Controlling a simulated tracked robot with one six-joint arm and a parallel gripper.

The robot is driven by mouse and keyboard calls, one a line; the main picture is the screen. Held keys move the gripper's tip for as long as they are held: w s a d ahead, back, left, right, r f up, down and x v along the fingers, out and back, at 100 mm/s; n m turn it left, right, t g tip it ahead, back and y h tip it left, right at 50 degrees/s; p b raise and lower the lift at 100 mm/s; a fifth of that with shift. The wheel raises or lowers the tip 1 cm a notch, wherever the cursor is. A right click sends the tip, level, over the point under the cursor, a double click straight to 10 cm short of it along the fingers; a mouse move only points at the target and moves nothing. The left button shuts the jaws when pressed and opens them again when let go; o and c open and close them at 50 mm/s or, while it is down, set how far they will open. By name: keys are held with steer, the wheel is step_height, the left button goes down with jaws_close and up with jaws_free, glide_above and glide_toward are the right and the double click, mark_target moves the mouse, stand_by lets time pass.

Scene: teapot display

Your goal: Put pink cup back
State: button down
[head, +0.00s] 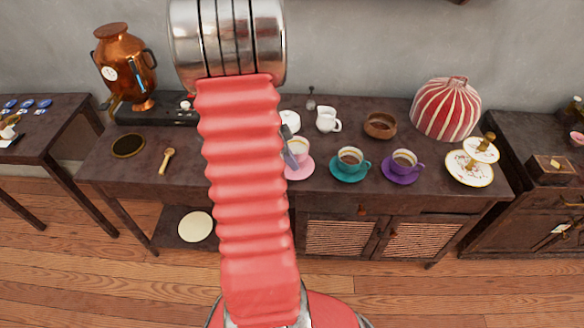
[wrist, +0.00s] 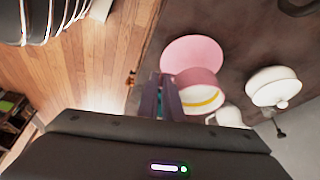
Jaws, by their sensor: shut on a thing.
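The pink cup (head: 300,146) is at the pink saucer (head: 300,171), partly hidden behind my red arm in the head view. In the wrist view the pink cup (wrist: 197,86), with a pale inside and a yellow band, overlaps the edge of the pink saucer (wrist: 190,50). I cannot tell whether it rests on the saucer or hangs just above it. My gripper (head: 289,154) is at the cup's left side in the head view. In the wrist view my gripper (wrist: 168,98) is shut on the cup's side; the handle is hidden.
A teal cup (head: 350,158) and a purple cup (head: 403,161) stand on matching saucers to the right. Behind are a white jug (head: 327,119), a wooden bowl (head: 380,125) and a striped cosy (head: 446,109). A wooden spoon (head: 166,159) lies left.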

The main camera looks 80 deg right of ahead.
steer(key=shift+f, duration=1.8)
steer(key=shift+f, duration=0.1)
steer(key=c, duration=1.9)
jaws_free()
steer(key=shift+c, duration=0.2)
steer(key=v, duration=1.2)
